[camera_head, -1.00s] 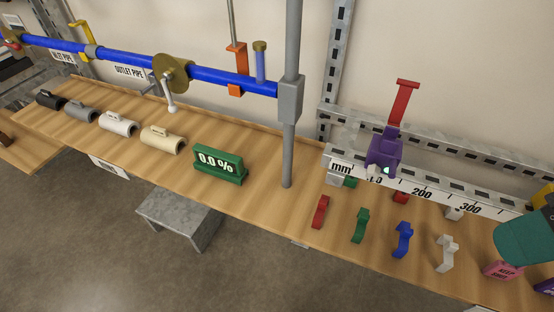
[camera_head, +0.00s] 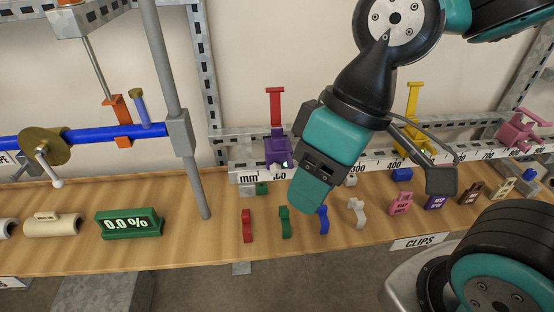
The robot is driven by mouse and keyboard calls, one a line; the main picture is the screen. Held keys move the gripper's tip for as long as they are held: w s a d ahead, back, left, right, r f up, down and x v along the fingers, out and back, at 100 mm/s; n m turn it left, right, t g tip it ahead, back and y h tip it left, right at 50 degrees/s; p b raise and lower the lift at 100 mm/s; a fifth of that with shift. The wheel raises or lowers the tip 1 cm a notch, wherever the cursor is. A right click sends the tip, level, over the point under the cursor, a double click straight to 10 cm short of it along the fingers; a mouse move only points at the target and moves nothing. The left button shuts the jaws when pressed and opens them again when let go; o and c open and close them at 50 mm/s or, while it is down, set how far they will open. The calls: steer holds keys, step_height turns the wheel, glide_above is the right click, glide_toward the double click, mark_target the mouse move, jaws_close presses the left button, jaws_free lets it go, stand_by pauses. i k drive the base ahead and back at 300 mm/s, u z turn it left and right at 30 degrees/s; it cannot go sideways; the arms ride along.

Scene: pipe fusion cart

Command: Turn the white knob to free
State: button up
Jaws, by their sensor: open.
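A purple carriage (camera_head: 278,150) with a red upright handle (camera_head: 275,105) sits on the white ruler rail near its left end. A small white knob-like part shows low on its front, beside a small pale light; its setting is too small to read. Similar yellow (camera_head: 412,125) and pink (camera_head: 520,130) carriages stand farther right, with small whitish parts near them. I cannot tell which carries the task's knob. My teal and black gripper (camera_head: 374,192) is open and points down in front of the rail, right of the purple carriage. It hides part of the rail and holds nothing visible.
Red (camera_head: 247,226), green (camera_head: 285,222), blue (camera_head: 323,220) and white (camera_head: 357,213) clips stand along the bench front. A grey post (camera_head: 176,120) rises left of the rail. A green 0.0 % display (camera_head: 129,223) and blue pipe (camera_head: 90,134) lie farther left.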

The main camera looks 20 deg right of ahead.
mark_target(275, 169)
steer(key=z, duration=2.2)
steer(key=k, duration=0.75)
steer(key=u, duration=1.15)
